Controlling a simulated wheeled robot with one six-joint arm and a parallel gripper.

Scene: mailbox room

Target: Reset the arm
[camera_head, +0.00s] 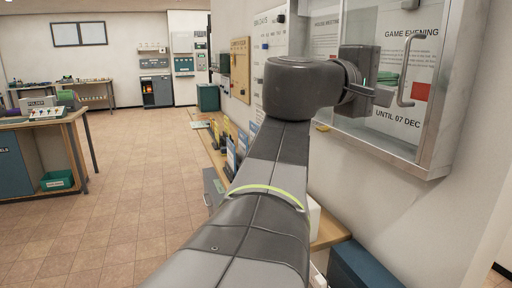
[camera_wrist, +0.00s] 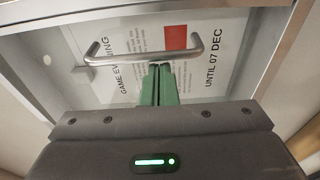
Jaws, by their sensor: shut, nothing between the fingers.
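My arm reaches forward along the right-hand wall, and my gripper (camera_head: 388,97) is in front of a glass-fronted notice cabinet (camera_head: 452,80). In the wrist view, the two green fingers of my gripper (camera_wrist: 159,70) are pressed together with nothing between them. A metal bar handle (camera_wrist: 146,61) crosses the cabinet front just beyond the fingertips. I cannot tell whether they touch it. The handle (camera_head: 405,70) also shows in the head view, to the right of the gripper. My forearm and wrist hide part of the wall and the cabinet's left side.
A wooden counter (camera_head: 327,232) with several upright items runs along the wall below my arm. A blue box (camera_head: 362,266) is at its near end. A cork board (camera_head: 241,70) hangs farther back. A workbench (camera_head: 40,121) stands at the left. The tiled floor (camera_head: 130,190) between is clear.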

